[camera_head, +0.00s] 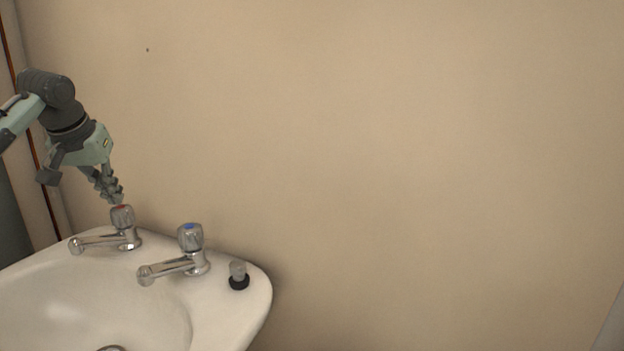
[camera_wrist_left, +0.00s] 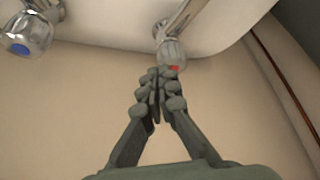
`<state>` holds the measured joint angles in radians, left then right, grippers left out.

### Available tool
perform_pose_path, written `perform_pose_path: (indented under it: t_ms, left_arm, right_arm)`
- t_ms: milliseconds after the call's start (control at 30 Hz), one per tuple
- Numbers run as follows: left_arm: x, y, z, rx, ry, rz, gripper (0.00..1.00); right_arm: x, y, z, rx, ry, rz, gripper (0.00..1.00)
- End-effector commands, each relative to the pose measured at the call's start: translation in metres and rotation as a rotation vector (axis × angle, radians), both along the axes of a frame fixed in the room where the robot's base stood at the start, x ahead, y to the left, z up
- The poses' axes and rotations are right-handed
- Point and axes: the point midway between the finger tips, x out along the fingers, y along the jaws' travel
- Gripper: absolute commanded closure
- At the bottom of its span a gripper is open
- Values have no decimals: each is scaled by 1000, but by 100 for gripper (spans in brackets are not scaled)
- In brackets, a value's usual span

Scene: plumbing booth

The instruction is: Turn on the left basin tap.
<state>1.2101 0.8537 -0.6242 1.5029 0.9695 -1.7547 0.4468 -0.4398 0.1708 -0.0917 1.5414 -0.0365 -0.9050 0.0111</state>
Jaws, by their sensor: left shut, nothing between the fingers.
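The left basin tap (camera_head: 122,228) is chrome with a red-marked knob and stands at the back left of the white basin (camera_head: 225,318). It also shows in the left wrist view (camera_wrist_left: 171,50), just beyond the fingertips. My left gripper (camera_head: 118,197) is shut and empty, its fingers pointing down right above the red-marked knob. In the left wrist view the closed fingertips (camera_wrist_left: 163,80) overlap the knob's near edge. I cannot tell whether they touch it. No water shows at the spout. My right gripper is not in view.
A second chrome tap (camera_head: 190,250) with a blue-marked knob stands to the right; it also shows in the left wrist view (camera_wrist_left: 27,34). A plug (camera_head: 238,275) sits on the basin's right rim. The beige wall (camera_head: 400,150) rises close behind, with a copper pipe (camera_head: 45,190) at left.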

Motion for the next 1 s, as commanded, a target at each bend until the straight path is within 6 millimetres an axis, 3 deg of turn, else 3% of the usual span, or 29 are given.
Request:
perform_pose_path:
  t_ms: [200, 533, 767, 1000]
  left_arm:
    - [0, 0, 19, 0, 1, -1, 100]
    - [0, 2, 21, 1, 1, 0, 100]
    - [-2, 33, 31, 3, -1, 4, 100]
    - [-3, 34, 12, 2, 3, -1, 100]
  right_arm:
    - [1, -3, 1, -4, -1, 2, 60]
    - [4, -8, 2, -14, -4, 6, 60]
    - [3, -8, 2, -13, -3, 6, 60]
    - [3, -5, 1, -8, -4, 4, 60]
